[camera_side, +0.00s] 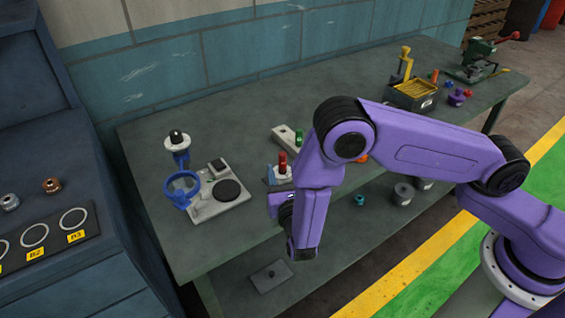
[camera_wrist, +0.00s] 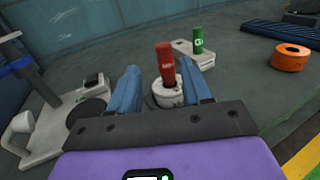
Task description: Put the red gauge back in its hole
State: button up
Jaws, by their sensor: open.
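The red gauge (camera_wrist: 166,62) stands upright in a round white holder (camera_wrist: 169,97) in the wrist view. It also shows in the side view (camera_side: 283,160), just left of my arm. My gripper (camera_wrist: 160,70) is open, with one blue finger on each side of the gauge and holder. I cannot tell whether either finger touches. A green gauge (camera_wrist: 198,41) stands upright on a pale block (camera_wrist: 207,60) behind and right of the red one. An empty hole is not clearly visible.
An orange ring (camera_wrist: 290,57) lies to the right in the wrist view. A box of yellow material (camera_side: 414,95) stands at the back right.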

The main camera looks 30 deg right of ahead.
aim_at(283, 162)
jog(key=x, duration=0.5)
jog(key=shift+s+d+f, duration=0.1)
jog(key=shift+d+f, duration=0.05)
jog(key=shift+d, duration=0.15)
grip_shut()
jog(key=shift+r, duration=0.2)
